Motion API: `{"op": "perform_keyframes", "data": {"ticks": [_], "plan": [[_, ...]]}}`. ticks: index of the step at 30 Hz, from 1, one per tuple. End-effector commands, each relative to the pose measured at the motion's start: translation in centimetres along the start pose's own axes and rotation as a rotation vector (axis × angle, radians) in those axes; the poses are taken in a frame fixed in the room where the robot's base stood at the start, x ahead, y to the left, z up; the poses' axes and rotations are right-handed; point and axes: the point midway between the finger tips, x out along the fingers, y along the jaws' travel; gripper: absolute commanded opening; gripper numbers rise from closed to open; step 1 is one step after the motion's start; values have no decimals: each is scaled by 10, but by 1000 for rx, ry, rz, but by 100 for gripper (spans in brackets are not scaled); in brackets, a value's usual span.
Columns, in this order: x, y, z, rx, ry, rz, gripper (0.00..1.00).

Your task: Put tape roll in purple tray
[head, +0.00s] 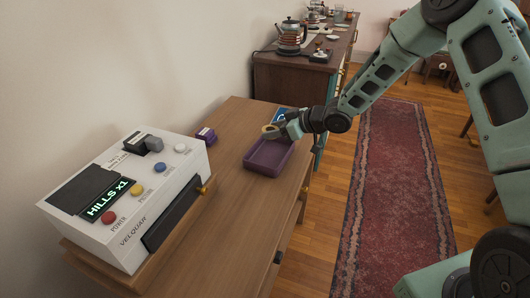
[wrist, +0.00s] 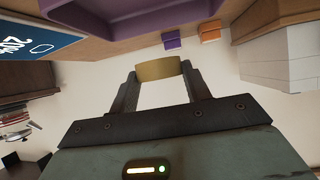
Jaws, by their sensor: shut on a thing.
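The tape roll (head: 270,132) is tan and ring-shaped. It also shows in the wrist view (wrist: 158,69), held between the two fingertips. My gripper (head: 278,132) is shut on it, and it also shows in the wrist view (wrist: 160,76). The purple tray (head: 268,170) is shallow and lies on the wooden cabinet top. In the head view the tape roll appears just above the tray's back edge. The tray's edge also shows at the top of the wrist view (wrist: 130,30). The tray's visible floor looks empty.
A white machine (head: 125,195) with coloured buttons stands on the wooden cabinet (head: 222,215), left of the tray. A small purple box (head: 206,135) is near the wall. A blue item (head: 281,114) lies behind the gripper. A darker cabinet (head: 290,78) with a kettle stands farther back.

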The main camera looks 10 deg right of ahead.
Motion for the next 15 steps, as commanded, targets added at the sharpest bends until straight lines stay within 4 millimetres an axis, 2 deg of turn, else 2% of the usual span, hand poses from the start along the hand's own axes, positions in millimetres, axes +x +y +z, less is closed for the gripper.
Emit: {"op": "perform_keyframes", "data": {"ticks": [1,4,15], "plan": [[6,-1,11,4,-3,-2,26],[14,-1,27,5,-2,-2,26],[32,-1,59,3,-1,-2,26]]}}
